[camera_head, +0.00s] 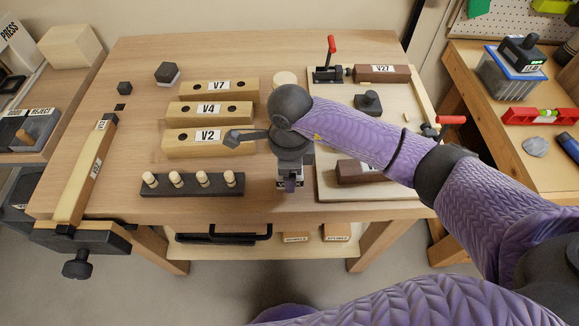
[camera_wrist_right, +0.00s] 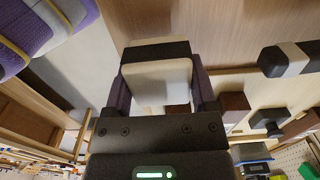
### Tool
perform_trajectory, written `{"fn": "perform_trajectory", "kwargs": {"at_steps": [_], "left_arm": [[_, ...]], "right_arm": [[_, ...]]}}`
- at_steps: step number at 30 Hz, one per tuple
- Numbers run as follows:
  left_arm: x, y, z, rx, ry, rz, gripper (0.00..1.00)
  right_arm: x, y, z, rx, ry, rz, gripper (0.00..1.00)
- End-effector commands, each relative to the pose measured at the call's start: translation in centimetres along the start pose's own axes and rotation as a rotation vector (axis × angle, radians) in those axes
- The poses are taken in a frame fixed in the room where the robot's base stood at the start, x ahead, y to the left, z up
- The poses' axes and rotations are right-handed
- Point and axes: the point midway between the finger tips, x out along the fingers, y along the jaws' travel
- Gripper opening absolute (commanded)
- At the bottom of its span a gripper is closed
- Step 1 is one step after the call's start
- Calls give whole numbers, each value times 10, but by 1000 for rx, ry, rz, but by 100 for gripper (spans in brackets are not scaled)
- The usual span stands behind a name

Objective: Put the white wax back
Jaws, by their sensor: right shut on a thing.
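My right gripper (camera_head: 290,184) hangs at the front middle of the bench, between the V2 block and the pale board. In the right wrist view the right gripper (camera_wrist_right: 161,92) is shut on a cream-white block (camera_wrist_right: 158,82) with a dark band behind its near face. It looks like the white wax. In the head view my own wrist hides most of what I hold. My left gripper is not in view.
Wooden blocks V7 (camera_head: 190,89), V4 (camera_head: 189,113) and V2 (camera_head: 182,146) lie left of my wrist. A dark peg rack (camera_head: 205,190) is in front of them. The pale board (camera_head: 325,180) carries a red-handled clamp (camera_head: 331,58).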

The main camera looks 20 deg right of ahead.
Motion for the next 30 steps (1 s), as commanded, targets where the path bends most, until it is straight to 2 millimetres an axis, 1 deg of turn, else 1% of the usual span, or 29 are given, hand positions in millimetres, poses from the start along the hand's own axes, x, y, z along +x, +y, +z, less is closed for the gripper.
{"fn": "perform_trajectory", "kwargs": {"at_steps": [4,17,30], "left_arm": [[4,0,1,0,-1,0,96],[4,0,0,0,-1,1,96],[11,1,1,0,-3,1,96]], "right_arm": [[5,0,0,0,1,0,18],[5,0,0,0,0,0,18],[13,0,0,0,0,-1,18]]}}
